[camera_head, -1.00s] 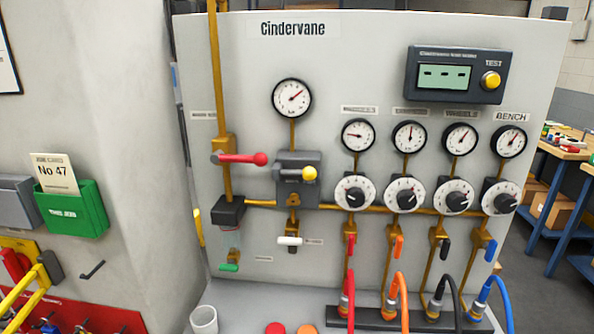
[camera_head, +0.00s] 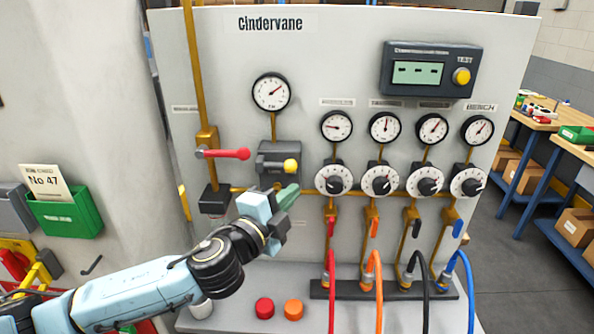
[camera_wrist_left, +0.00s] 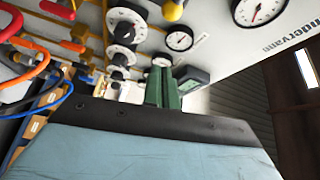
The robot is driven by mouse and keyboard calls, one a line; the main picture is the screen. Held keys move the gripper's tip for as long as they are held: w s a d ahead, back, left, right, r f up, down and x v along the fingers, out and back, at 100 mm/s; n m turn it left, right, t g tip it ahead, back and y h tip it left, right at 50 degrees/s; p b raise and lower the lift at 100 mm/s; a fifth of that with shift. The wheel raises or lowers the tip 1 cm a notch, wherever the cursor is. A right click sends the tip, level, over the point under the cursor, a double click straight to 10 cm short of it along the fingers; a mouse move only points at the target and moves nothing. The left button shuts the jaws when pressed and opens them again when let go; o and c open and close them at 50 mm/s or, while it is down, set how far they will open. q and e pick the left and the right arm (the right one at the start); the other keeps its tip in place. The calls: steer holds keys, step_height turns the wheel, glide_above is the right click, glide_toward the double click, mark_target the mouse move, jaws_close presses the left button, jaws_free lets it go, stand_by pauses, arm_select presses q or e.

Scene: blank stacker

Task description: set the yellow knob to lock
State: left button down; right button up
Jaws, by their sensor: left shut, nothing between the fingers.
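The yellow knob (camera_head: 291,166) is on the end of a short lever at the front of a grey valve box (camera_head: 268,166), under the large gauge. The knob points right in the head view. In the left wrist view the yellow knob (camera_wrist_left: 173,10) shows at the top edge. My left gripper (camera_head: 289,194) has green fingers, shut and empty. It is just below the knob in the head view, in front of the panel, with no contact visible. Its fingers (camera_wrist_left: 162,88) also show in the left wrist view.
A red lever (camera_head: 228,154) sticks out left of the valve box. Several black dials (camera_head: 333,180) and coloured hoses (camera_head: 375,275) are to the right. A red button (camera_head: 264,308) and an orange button (camera_head: 293,309) are on the shelf below.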

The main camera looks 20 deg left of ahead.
mark_target(276, 166)
arm_select(q)
steer(key=r+p+x, duration=0.1)
steer(key=p+x, duration=0.1)
steer(key=x, duration=0.8)
steer(key=a, duration=0.1)
steer(key=a+f, duration=0.1)
steer(key=a, duration=0.1)
steer(key=shift+s+a+f, duration=0.15)
steer(key=shift+s+a, duration=0.05)
steer(key=shift+a, duration=0.15)
